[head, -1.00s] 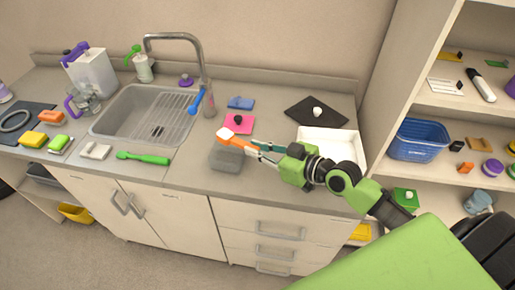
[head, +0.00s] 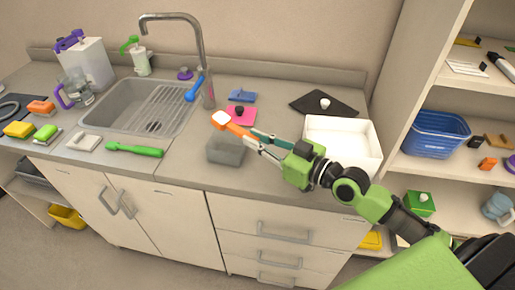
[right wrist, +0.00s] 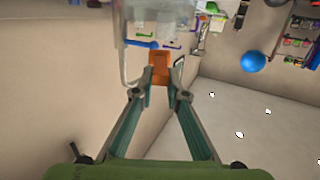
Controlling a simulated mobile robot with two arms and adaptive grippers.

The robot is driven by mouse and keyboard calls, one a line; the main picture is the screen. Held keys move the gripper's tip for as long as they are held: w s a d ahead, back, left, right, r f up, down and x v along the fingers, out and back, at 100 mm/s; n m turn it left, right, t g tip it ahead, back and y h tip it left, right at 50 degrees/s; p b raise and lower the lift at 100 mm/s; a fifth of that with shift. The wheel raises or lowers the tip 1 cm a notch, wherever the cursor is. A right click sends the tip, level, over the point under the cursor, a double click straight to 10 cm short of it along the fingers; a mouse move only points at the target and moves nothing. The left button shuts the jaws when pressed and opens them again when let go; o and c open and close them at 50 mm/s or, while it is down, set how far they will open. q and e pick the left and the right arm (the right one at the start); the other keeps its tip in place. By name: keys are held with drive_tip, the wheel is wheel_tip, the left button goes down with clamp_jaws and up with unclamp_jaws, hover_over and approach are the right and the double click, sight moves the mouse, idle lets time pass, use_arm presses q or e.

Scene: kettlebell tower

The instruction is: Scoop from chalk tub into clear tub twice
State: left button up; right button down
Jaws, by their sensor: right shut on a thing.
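My right gripper (head: 258,143) is shut on the orange handle of a scoop (head: 240,130). The scoop's head, with something white in it, points left and shows just above the back of the clear grey tub (head: 226,150). I cannot tell its exact height over that tub. The tub looks empty. A white tub (head: 345,174), which seems to be the chalk tub, stands to the right behind my right arm; its inside is white. In the right wrist view an orange part of the scoop (right wrist: 160,68) lies between the fingertips. My left gripper is not in view.
A pink mat (head: 240,113) with a dark knob and a blue item (head: 243,96) lie behind the scoop. A black mat (head: 324,104) lies behind the white tub. The sink (head: 146,107) and a green brush (head: 134,150) are left. The shelf unit stands right.

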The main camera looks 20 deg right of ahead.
use_arm(q)
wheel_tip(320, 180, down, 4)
drive_tip(key=b, duration=0.3)
use_arm(e)
drive_tip(key=shift+w+a+f+t, duration=0.15)
drive_tip(key=shift+f+t, duration=0.25)
drive_tip(key=shift+f, duration=0.2)
use_arm(q)
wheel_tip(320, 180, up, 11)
drive_tip(key=p, duration=1.1)
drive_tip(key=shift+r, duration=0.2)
use_arm(e)
drive_tip(key=shift+s+d+r+m, duration=0.2)
drive_tip(key=shift+s+r+m, duration=0.15)
drive_tip(key=shift+m, duration=5)
drive_tip(key=shift+s+d+r+m, duration=0.2)
drive_tip(key=shift+r+m, duration=0.2)
drive_tip(key=shift+m, duration=5)
drive_tip(key=shift+s+d+r+m, duration=0.2)
drive_tip(key=shift+s+r+m, duration=0.15)
drive_tip(key=shift+m, duration=5)
